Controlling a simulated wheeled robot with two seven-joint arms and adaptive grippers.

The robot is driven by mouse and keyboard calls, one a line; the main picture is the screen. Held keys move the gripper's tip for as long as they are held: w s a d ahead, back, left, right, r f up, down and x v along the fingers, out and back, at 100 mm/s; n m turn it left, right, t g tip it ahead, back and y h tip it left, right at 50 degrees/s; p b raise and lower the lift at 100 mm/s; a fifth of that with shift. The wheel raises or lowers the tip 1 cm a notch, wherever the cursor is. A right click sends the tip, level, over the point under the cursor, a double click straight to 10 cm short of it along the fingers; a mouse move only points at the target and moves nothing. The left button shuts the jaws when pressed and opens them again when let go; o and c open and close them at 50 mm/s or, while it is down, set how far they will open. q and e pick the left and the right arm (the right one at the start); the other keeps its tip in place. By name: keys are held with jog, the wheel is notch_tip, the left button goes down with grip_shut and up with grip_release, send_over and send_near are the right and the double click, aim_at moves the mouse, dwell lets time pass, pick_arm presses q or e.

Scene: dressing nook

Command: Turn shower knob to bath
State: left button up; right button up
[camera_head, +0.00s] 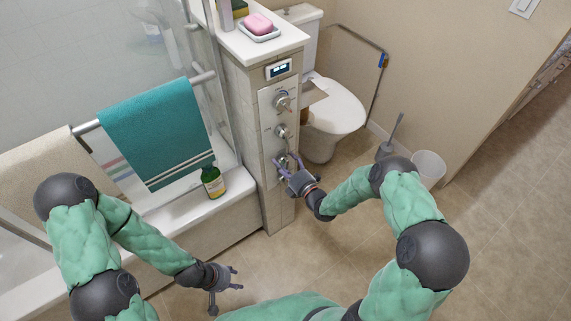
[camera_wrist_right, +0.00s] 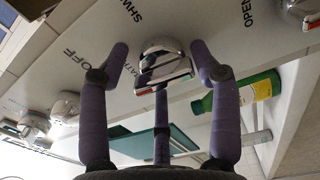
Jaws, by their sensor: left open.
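A pillar panel (camera_head: 268,112) carries several metal knobs, with an upper knob (camera_head: 282,102), a middle knob (camera_head: 281,131) and a lowest knob (camera_head: 282,159) partly behind my right gripper. My right gripper (camera_head: 285,166) is at the lowest knob. In the right wrist view, a chrome knob (camera_wrist_right: 165,68) lies between the purple fingers of this gripper (camera_wrist_right: 160,58), which are spread, with a gap at the left finger; contact at the right finger is unclear. Panel lettering reads "OFF", "OPEN" and a partly hidden "SHW". My left gripper (camera_head: 222,288) is open and empty, low over the floor.
A green bottle (camera_head: 212,182) stands on the bathtub rim (camera_head: 190,212). A teal towel (camera_head: 155,130) hangs on a rail left of the pillar. A pink soap (camera_head: 259,23) sits on top. A toilet (camera_head: 335,108), brush (camera_head: 389,142) and bin (camera_head: 428,168) stand behind my right arm.

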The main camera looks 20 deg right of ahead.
jog(key=shift+s+f, duration=0.1)
jog(key=shift+f, duration=0.15)
jog(key=shift+s+d, duration=0.3)
jog(key=shift+s, duration=0.2)
jog(key=v, duration=1)
jog(key=shift+s, duration=0.4)
jog(key=shift+d+r, duration=0.1)
